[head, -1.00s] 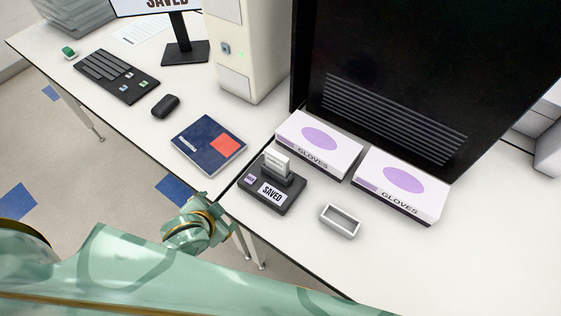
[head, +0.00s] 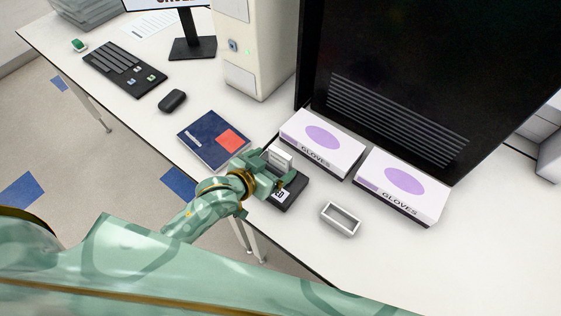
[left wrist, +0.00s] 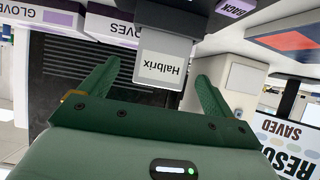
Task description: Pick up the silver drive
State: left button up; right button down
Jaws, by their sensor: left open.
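The silver drive (head: 279,159) stands upright in the black dock (head: 292,193) on the white table. In the left wrist view the drive (left wrist: 163,62) shows a label reading "Halbrix", upside down. My left gripper (head: 277,172) is at the dock, and its arm covers part of the dock. In the left wrist view the open fingers of the left gripper (left wrist: 155,88) lie to either side of the drive's near end. I cannot tell whether a finger touches it. My right gripper is not in view.
Two glove boxes (head: 322,142) (head: 403,185) stand behind and to the right of the dock. A small white open tray (head: 341,218) lies to its right. A blue booklet (head: 213,139) lies to its left. The table's front right is clear.

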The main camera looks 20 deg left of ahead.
aim_at(278, 158)
pick_arm(q)
jog(key=x, duration=0.6)
jog(key=shift+w+r+b, duration=0.15)
jog(key=shift+w+b, duration=0.2)
jog(key=shift+b, duration=0.05)
jog(key=shift+s, duration=0.1)
jog(key=shift+c, duration=0.3)
jog(key=c, duration=1.1)
jog(key=shift+o, duration=0.2)
jog(key=shift+r, duration=0.15)
